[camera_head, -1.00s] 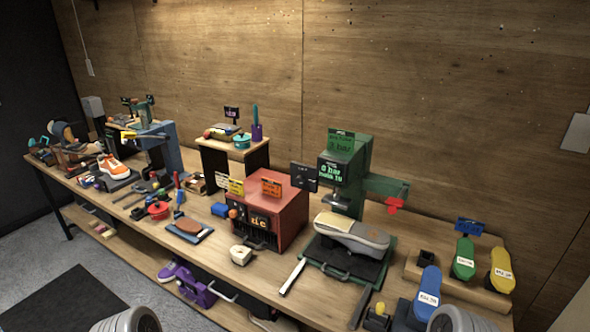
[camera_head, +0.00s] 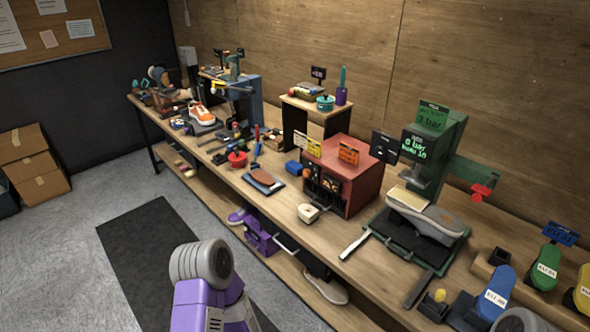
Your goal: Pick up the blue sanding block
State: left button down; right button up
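A small blue block (camera_head: 293,167), which looks like the sanding block, lies on the long wooden workbench (camera_head: 330,235), just left of the red oven-like box. It is small in the camera_head view, so its details are unclear. Neither of my grippers shows. Part of my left arm stands at the bottom, in front of the bench, and a bit of my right arm shows at the bottom right edge. Both are well away from the block.
The red box (camera_head: 362,188) stands right of the block, a brown sole on a blue pad (camera_head: 262,181) to its left. A small raised stand (camera_head: 322,108) is behind. A green press (camera_head: 447,150) with a grey shoe (camera_head: 430,220) is farther right. Floor before the bench is open.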

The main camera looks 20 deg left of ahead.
aim_at(293, 167)
jog(key=u, duration=2.05)
jog(key=i, duration=3.35)
jog(key=z, duration=3.85)
jog(key=i, duration=0.1)
jog(key=z, duration=0.25)
